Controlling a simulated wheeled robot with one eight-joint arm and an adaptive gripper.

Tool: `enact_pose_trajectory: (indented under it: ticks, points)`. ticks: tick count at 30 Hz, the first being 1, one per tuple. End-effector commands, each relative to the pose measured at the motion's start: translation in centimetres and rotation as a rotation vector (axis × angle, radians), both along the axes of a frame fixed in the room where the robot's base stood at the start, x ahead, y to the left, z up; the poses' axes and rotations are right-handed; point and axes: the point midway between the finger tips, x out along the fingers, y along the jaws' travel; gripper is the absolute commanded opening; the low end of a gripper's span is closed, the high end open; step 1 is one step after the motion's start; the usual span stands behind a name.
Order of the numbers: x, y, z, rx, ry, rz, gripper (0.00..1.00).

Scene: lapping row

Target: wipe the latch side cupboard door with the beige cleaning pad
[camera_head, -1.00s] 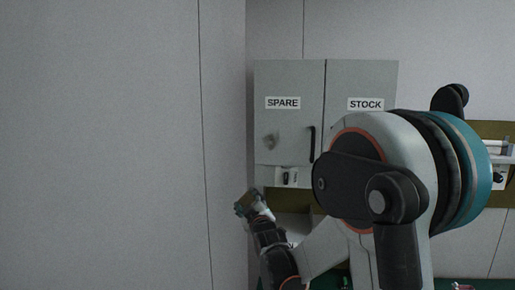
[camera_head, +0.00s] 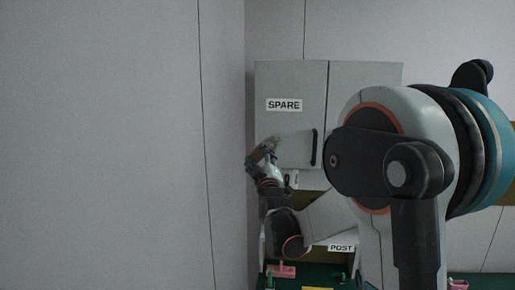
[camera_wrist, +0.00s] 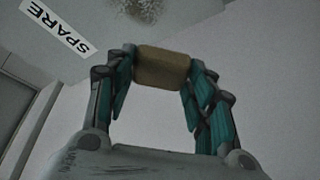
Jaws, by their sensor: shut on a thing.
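The grey cupboard has a left door (camera_head: 290,85) labelled SPARE, with a black handle (camera_head: 314,148) near its right edge. A dark, mottled smudge (camera_wrist: 140,8) on that door shows at the top of the wrist view. In the head view my gripper and wrist cover that area. My gripper (camera_wrist: 160,60) is shut on the beige cleaning pad (camera_wrist: 163,67), held between its teal-lined fingers. In the head view the pad (camera_head: 260,150) is in front of the door's lower left part. I cannot tell whether it touches the door.
The right cupboard door (camera_head: 365,75) is partly hidden by my arm. A plain wall (camera_head: 100,140) stands close on the left.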

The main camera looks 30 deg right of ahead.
Motion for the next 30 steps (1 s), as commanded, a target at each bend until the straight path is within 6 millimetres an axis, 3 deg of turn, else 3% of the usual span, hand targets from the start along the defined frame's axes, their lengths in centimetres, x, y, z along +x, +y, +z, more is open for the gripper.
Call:
enact_pose_trajectory:
  ticks: [4, 21, 30]
  points:
    - [0.0, -0.6, 1.3, -0.009, -0.014, -0.014, 0.3]
    - [4.1, -3.3, 1.2, -0.01, -0.014, -0.014, 0.3]
    - [4.8, -3.8, 1.2, -0.009, -0.014, -0.012, 0.3]
